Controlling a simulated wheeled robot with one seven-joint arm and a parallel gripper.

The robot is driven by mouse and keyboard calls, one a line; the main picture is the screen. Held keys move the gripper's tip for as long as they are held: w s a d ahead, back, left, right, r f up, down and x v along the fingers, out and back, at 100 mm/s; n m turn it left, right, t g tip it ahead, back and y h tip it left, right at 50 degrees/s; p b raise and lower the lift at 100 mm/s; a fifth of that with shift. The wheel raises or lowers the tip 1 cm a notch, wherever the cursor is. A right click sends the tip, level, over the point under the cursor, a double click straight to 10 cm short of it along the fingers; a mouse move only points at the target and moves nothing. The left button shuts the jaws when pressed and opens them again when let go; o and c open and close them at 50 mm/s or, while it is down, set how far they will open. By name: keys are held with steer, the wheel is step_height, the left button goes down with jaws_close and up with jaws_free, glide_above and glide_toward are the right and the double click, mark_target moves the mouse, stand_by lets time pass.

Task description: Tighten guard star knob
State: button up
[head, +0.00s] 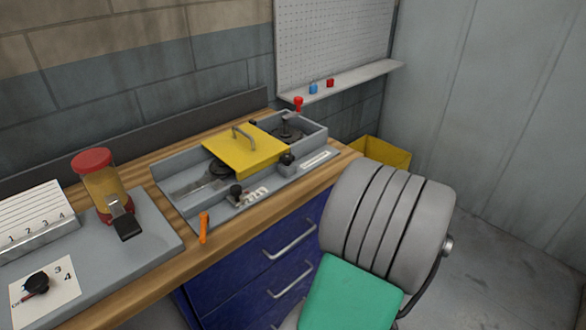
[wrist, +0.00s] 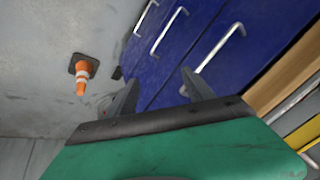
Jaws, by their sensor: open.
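The yellow guard (head: 240,152) with a grey handle lies over the grey machine tray on the bench. A dark knob (head: 287,160) stands on a grey block at the front of the tray, right of the guard. Another dark knob (head: 236,191) sits further left, near the front edge beside a white label. At this size I cannot tell which is the guard star knob. My gripper (wrist: 160,88) is open and empty in the wrist view, in front of the blue drawers and away from the knobs. The head view does not show its fingers.
The wooden bench edge (head: 140,285) runs above blue drawers (head: 275,255) with protruding handles. An orange upright piece (head: 204,228) stands at the tray's front left. A red-lidded container (head: 100,180) stands left. A traffic cone (wrist: 82,75) stands on the floor.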

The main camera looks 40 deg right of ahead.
steer(key=w+d+r+n+t, duration=0.1)
steer(key=w+r, duration=0.2)
steer(key=w+d+r+n+t, duration=0.1)
steer(key=w+r+n+t, duration=0.1)
steer(key=w+r, duration=0.1)
steer(key=w+d+r+n+t, duration=0.1)
steer(key=w+r+n+t, duration=0.1)
steer(key=w+r, duration=0.2)
steer(key=shift+w+d, duration=0.15)
steer(key=shift+d, duration=0.15)
steer(key=n+t, duration=0.3)
steer(key=n, duration=0.1)
glide_toward(290, 158)
steer(key=p+x, duration=0.1)
steer(key=x, duration=0.7)
steer(key=shift+w, duration=0.3)
steer(key=shift+c, duration=0.6)
steer(key=shift+f, duration=0.1)
jaws_close()
